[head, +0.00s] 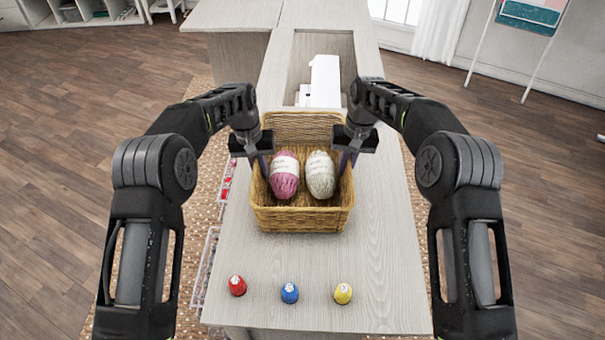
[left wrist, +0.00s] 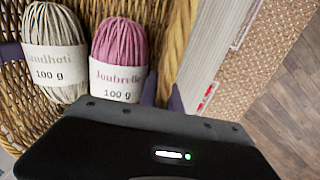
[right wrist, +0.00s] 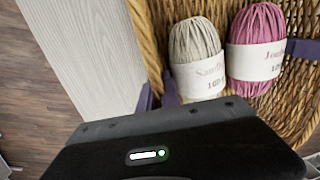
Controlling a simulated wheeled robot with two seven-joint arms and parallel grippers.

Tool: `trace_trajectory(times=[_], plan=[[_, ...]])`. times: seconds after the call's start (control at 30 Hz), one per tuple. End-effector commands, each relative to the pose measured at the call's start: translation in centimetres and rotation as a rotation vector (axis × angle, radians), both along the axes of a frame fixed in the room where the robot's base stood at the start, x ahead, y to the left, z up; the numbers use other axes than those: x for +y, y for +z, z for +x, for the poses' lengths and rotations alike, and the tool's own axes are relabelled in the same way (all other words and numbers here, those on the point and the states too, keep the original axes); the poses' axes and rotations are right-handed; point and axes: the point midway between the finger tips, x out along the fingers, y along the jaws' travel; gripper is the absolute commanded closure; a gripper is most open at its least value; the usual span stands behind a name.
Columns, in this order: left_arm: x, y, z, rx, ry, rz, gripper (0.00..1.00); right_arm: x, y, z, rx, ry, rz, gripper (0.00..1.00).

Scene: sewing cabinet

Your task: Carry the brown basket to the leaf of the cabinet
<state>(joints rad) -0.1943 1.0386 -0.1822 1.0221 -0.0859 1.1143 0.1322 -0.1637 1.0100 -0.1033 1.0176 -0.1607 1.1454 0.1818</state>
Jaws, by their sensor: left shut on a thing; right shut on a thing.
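The brown wicker basket (head: 300,218) is in the middle of the head view, over the cabinet top (head: 385,265), holding a pink yarn ball (head: 284,176) and a cream yarn ball (head: 320,175). My left gripper (head: 264,164) is shut on its left wall and my right gripper (head: 347,160) on its right wall. In the left wrist view the basket's wall (left wrist: 178,50) lies between purple fingers. In the right wrist view the wall (right wrist: 147,45) also lies between the fingers. I cannot tell whether the basket's underside touches the cabinet top. The leaf (head: 234,16) seems to be the panel at the far left.
A white sewing machine (head: 322,82) sits in a recess behind the basket. Open trays hang along the cabinet's left side. The top right of the basket is bare.

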Motion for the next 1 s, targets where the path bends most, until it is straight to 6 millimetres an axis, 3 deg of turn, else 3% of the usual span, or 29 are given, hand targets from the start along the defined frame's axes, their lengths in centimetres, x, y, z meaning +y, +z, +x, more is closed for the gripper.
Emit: trace_trajectory(times=[0.67,1.0], plan=[[0.0,0.4,0.1,-0.003,0.000,-0.001,1.00,0.0,0.4,0.1,-0.002,0.000,0.000,1.00],[0.0,3.4,0.1,-0.003,0.001,-0.001,1.00,-0.1,3.3,0.0,-0.002,0.000,0.000,1.00]])
